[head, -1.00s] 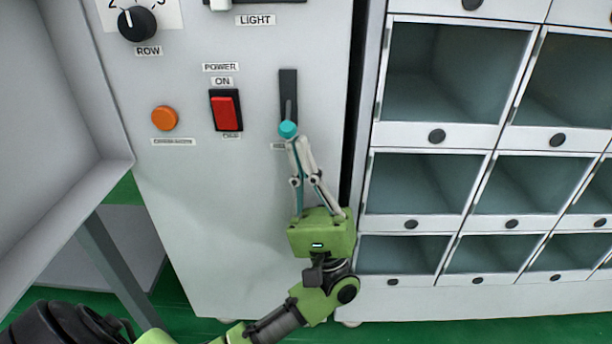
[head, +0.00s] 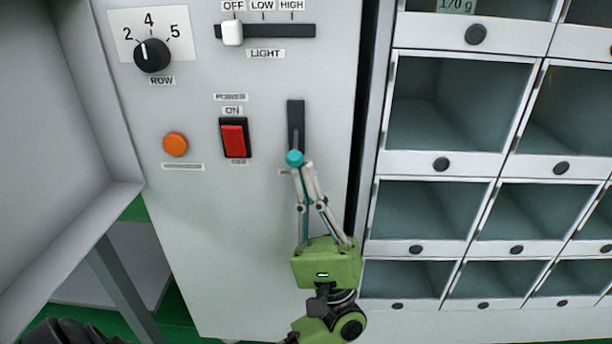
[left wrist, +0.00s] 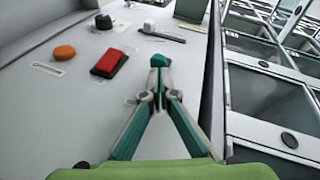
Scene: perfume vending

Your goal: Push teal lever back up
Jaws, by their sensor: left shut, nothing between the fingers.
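The teal lever (head: 295,158) has a round teal knob and sits at the bottom end of its dark vertical slot (head: 296,118) on the grey panel. My left gripper (head: 301,167) is shut and empty, with its fingertips just below the knob in the head view. I cannot tell whether they touch it. My right gripper is not in view.
Left of the lever are a red power switch (head: 235,140), an orange button (head: 175,144), a row knob (head: 152,55) and a light slider (head: 232,33). Open compartments (head: 455,105) fill the cabinet at right. The panel below the controls is bare.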

